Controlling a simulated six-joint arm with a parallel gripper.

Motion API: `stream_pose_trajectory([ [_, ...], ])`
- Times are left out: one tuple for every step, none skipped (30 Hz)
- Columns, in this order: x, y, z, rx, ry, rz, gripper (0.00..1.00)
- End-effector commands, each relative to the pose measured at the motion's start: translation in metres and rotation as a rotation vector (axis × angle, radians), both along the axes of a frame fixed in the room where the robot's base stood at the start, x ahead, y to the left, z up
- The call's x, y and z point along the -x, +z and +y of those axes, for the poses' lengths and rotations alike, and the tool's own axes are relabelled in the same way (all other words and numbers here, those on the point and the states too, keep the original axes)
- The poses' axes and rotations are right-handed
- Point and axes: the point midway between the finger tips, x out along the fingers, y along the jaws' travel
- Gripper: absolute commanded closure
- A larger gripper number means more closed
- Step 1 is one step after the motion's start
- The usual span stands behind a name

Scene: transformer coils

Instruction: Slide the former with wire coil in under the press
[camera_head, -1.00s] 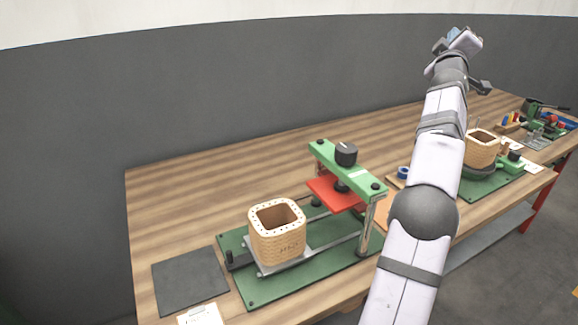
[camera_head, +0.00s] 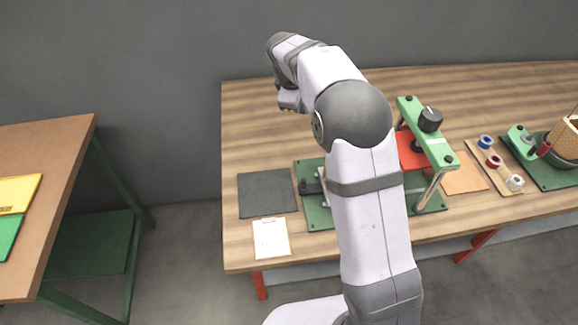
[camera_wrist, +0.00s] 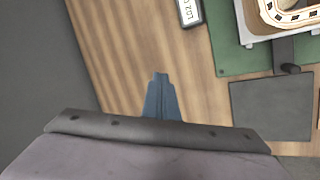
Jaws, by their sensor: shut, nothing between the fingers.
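The former with the wire coil (camera_wrist: 292,16) shows partly in the wrist view at the top right, cut off by the frame edge. It sits on a pale sliding carriage (camera_wrist: 252,22) with a dark handle (camera_wrist: 286,52). In the head view my arm hides the former; the dark handle (camera_head: 311,187) shows at the left end of the green base (camera_head: 318,216). The press, with a green bridge (camera_head: 439,147), black knob (camera_head: 430,118) and red plate (camera_head: 410,151), stands right of my arm. My gripper (camera_wrist: 160,76) is shut and empty above the table, left of the carriage.
A dark grey mat (camera_head: 267,193) and a clipboard (camera_head: 270,238) lie left of the base. Spools on a wooden board (camera_head: 505,180) and another green fixture (camera_head: 555,174) are at the right. Bare wood (camera_head: 248,125) lies at the back left. A separate table (camera_head: 45,150) stands far left.

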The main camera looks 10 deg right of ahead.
Motion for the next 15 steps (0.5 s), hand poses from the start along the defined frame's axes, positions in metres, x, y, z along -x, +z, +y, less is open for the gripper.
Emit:
stream_pose_trajectory([
  [0.023, 0.0, 0.033, 0.019, 0.061, 0.079, 1.0],
  [0.036, -0.003, 0.048, 0.032, 0.09, 0.123, 1.0],
  [0.054, -0.007, 0.066, 0.05, 0.129, 0.179, 1.0],
  [0.068, -0.009, 0.077, 0.064, 0.156, 0.22, 1.0],
  [0.081, -0.011, 0.088, 0.077, 0.182, 0.258, 1.0],
  [0.098, -0.013, 0.1, 0.097, 0.213, 0.306, 1.0],
  [0.11, -0.014, 0.108, 0.111, 0.236, 0.339, 1.0],
  [0.121, -0.014, 0.115, 0.124, 0.258, 0.368, 1.0],
  [0.135, -0.015, 0.123, 0.142, 0.281, 0.404, 1.0],
  [0.144, -0.014, 0.127, 0.154, 0.296, 0.428, 1.0],
  [0.152, -0.014, 0.131, 0.165, 0.311, 0.448, 1.0],
  [0.161, -0.014, 0.135, 0.179, 0.328, 0.473, 1.0],
  [0.167, -0.014, 0.137, 0.187, 0.337, 0.488, 1.0],
  [0.172, -0.014, 0.139, 0.194, 0.346, 0.5, 1.0],
  [0.177, -0.014, 0.141, 0.202, 0.354, 0.513, 1.0],
])
